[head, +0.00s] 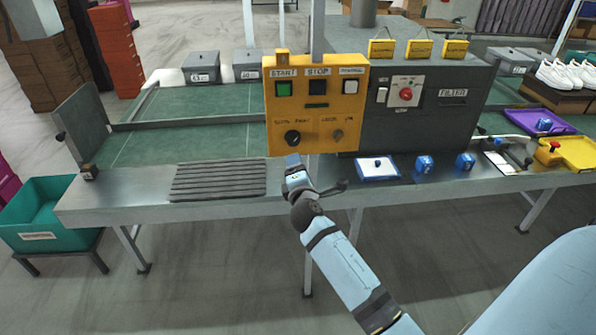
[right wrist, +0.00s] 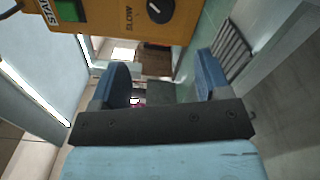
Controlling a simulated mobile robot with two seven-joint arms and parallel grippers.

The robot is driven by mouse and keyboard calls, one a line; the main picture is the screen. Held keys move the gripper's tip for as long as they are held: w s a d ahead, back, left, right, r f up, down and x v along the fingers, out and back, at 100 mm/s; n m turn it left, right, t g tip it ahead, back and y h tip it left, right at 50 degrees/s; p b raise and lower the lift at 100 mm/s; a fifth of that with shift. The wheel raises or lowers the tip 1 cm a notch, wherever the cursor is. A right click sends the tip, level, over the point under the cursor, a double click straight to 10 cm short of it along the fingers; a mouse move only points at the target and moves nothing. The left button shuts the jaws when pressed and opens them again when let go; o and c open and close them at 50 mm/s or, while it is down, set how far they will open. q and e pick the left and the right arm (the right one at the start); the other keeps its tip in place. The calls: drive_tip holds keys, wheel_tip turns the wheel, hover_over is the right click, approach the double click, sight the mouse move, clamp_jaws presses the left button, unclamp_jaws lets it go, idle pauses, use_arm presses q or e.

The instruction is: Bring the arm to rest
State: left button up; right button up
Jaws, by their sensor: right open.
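My right arm (head: 345,265) reaches in from the lower right of the head view over the front edge of the line. Its gripper (head: 293,163) is at the lower edge of the yellow control panel (head: 350,75) in the picture; whether it touches the panel cannot be told. In the right wrist view the two blue fingers of the right gripper (right wrist: 162,78) stand apart with nothing between them. The panel (right wrist: 115,15) shows at the top of that view, with a green button and a black knob. My left gripper is in neither view.
A grey machine (head: 430,110) stands behind and right of the panel. A ribbed grey mat (head: 218,180) lies left of the gripper. A white-and-blue tray (head: 378,177) and blue blocks (head: 424,164) sit to the right. A teal bin (head: 40,237) stands at left; floor in front is open.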

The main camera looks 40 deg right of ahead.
drive_tip(key=shift+w+d, duration=0.1)
idle(0.3)
drive_tip(key=s+a+f+m+g+y+p, duration=0.25)
drive_tip(key=s+a+f+m+y, duration=0.35)
drive_tip(key=s+a+f, duration=0.7)
drive_tip(key=s+a+f+m+g+y+p, duration=0.1)
drive_tip(key=s+a+m+y, duration=0.2)
drive_tip(key=s, duration=0.5)
drive_tip(key=s+a+f+m+g+y+p, duration=0.1)
drive_tip(key=s+a+f+m+y, duration=0.1)
drive_tip(key=s+a, duration=0.3)
drive_tip(key=s+m+y, duration=0.1)
drive_tip(key=s, duration=0.2)
drive_tip(key=shift+s+a+f+m+p, duration=0.15)
drive_tip(key=shift+s+a+m+p, duration=0.15)
drive_tip(key=shift+m+p, duration=0.1)
drive_tip(key=shift+d, duration=0.1)
drive_tip(key=c, duration=0.5)
drive_tip(key=shift+d, duration=0.1)
